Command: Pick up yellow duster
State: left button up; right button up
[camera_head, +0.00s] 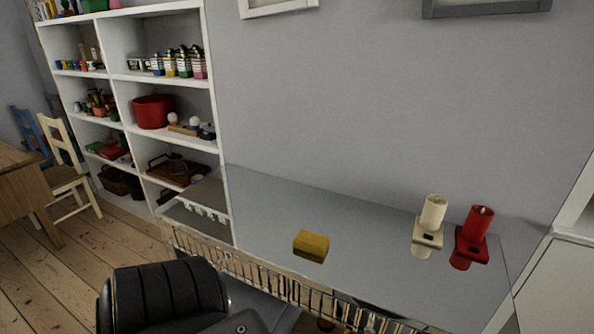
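The yellow duster (311,246) is a small block-shaped thing. It lies on the grey, glossy table top (290,205), near the table's front edge and about the middle of its length. Nothing touches it or covers it. Neither my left gripper nor my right gripper is in the head view.
A cream candle (433,213) and a red candle (479,222) stand in holders to the duster's right. A black padded chair (165,292) is before the table, at left. White shelves (112,20) hold many items. A wall rises behind the table; floorboards show at left.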

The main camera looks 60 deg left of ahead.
aim_at(317, 244)
jog(key=u, duration=0.45)
jog(key=i, duration=0.5)
jog(key=u, duration=0.5)
